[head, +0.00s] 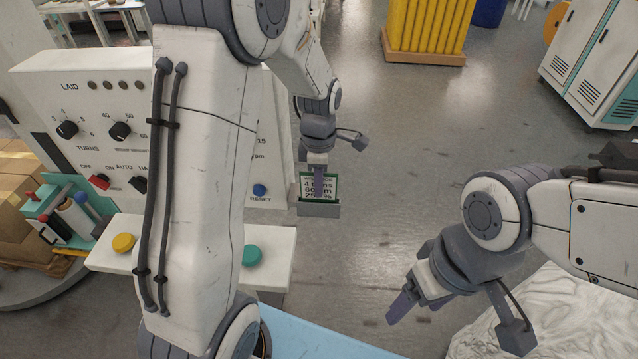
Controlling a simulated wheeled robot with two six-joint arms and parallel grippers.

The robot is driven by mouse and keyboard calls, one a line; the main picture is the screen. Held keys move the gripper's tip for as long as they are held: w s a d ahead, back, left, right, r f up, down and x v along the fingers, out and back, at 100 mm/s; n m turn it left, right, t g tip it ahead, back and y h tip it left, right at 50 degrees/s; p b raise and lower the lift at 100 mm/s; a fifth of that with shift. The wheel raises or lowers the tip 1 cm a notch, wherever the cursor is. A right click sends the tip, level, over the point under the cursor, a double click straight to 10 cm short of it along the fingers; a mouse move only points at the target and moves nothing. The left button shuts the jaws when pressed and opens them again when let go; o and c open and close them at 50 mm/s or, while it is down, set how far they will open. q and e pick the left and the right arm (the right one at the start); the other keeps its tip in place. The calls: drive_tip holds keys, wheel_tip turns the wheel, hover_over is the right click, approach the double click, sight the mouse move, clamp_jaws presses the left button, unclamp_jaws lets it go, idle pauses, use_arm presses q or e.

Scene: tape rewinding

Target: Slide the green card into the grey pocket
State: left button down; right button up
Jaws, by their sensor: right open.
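The green card (330,188), with a pale printed face, stands upright at the grey pocket (318,209) on the right side of the control panel. Its lower edge is hidden behind the pocket's front wall; how deep it sits I cannot tell. My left gripper (318,184) points down at the card and is shut on it, one finger across its face and the other hidden behind. My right gripper (404,305) is open and empty, low at the right, well apart from card and pocket.
The white control panel (98,125) with knobs stands at the left, partly hidden by my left arm. A ledge with a yellow button (123,243) and a teal button (252,255) juts out below. The floor (420,140) right of the pocket is clear.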

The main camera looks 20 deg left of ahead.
use_arm(q)
drive_tip(key=shift+f+b, duration=0.45)
drive_tip(key=shift+f, duration=0.2)
drive_tip(key=c, duration=0.6)
unclamp_jaws()
wheel_tip(320, 180, up, 8)
drive_tip(key=p, duration=0.7)
idle(0.4)
